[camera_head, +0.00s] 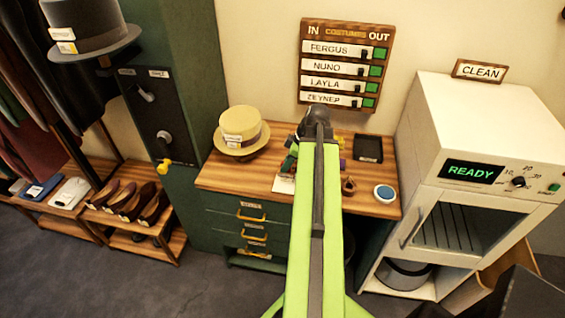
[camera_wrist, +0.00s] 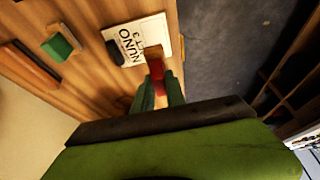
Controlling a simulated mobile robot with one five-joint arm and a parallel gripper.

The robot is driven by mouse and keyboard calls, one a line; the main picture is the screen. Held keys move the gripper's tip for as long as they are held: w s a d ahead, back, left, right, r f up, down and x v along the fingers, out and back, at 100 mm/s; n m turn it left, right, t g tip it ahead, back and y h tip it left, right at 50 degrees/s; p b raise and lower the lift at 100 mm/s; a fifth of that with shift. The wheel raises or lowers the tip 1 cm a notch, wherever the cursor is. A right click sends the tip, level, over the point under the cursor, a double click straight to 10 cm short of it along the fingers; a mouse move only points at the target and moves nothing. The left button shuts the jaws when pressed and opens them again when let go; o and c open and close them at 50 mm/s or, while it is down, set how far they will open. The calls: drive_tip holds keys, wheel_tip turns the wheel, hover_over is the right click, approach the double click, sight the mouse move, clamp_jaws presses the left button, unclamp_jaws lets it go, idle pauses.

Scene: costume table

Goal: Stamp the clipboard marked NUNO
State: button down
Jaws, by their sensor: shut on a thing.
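The clipboard marked NUNO (camera_wrist: 122,36) lies on the wooden tabletop in the wrist view, with a black clip and a second printed line partly hidden. My gripper (camera_wrist: 158,84) has its green fingers shut on a red and wooden thing that looks like a stamp (camera_wrist: 156,68). The held thing overlaps the lower edge of the paper in that view; I cannot tell whether it touches.
On the table (camera_head: 225,175) stand a tan hat (camera_head: 241,131), a black tray (camera_head: 368,148), a small brown item (camera_head: 348,186) and a round blue pad (camera_head: 385,193). A green block (camera_wrist: 60,45) lies near the clipboard. A white machine reading READY (camera_head: 470,172) stands at right.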

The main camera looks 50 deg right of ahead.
drive_tip(key=shift+w+a+f+b, duration=0.1)
drive_tip(key=shift+f+b, duration=1.4)
drive_tip(key=shift+w+a+f+b, duration=0.1)
drive_tip(key=shift+f+b, duration=1.4)
drive_tip(key=shift+s+f+b, duration=0.1)
drive_tip(key=shift+f+b, duration=0.45)
drive_tip(key=shift+b, duration=0.05)
wheel_tip(320, 180, up, 7)
drive_tip(key=p, duration=0.7)
drive_tip(key=shift+r, duration=0.1)
idle(0.4)
